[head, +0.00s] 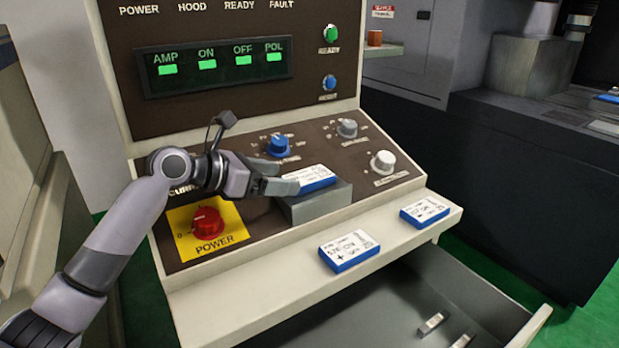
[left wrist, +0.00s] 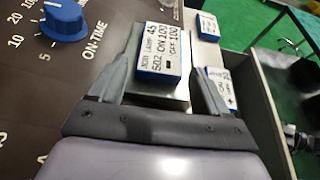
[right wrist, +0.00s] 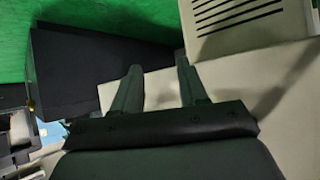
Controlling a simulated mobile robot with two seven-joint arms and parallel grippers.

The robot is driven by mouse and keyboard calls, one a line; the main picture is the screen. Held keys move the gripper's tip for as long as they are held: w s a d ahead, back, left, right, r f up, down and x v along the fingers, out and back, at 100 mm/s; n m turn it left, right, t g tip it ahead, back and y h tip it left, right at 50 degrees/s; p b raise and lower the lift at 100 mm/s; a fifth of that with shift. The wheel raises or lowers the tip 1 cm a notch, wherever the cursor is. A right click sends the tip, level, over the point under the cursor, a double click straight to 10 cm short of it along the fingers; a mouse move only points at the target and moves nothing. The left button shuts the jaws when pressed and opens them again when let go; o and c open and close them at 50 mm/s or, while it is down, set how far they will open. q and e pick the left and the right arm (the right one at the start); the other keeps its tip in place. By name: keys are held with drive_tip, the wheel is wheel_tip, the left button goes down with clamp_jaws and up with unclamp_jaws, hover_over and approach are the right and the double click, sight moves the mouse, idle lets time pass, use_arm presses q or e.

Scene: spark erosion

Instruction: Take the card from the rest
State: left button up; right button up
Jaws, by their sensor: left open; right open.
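The card (head: 312,178), white-faced with blue sides, lies on the grey block-shaped rest (head: 318,205) on the sloping panel. In the left wrist view the card (left wrist: 161,52) shows printed text and sits between the fingers, on the rest (left wrist: 176,100). My left gripper (head: 284,187) is open at the card's left end in the head view; its fingertips also show in the left wrist view (left wrist: 157,60). I cannot tell whether a finger touches the card. My right gripper (right wrist: 160,82) is open and empty, away from the panel, and shows only in its wrist view.
Two similar cards lie on the front ledge, one in the middle (head: 349,250) and one to the right (head: 425,211). Below is an open drawer (head: 400,300) with small metal pieces. A red power knob (head: 207,222), a blue knob (head: 278,145) and a white knob (head: 383,161) stand near the rest.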

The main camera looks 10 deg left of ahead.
sight(300, 178)
use_arm(q)
drive_tip(key=x, duration=0.4)
drive_tip(key=shift+w+d, duration=0.1)
drive_tip(key=c, duration=0.8)
drive_tip(key=shift+o, duration=0.2)
drive_tip(key=shift+r, duration=0.1)
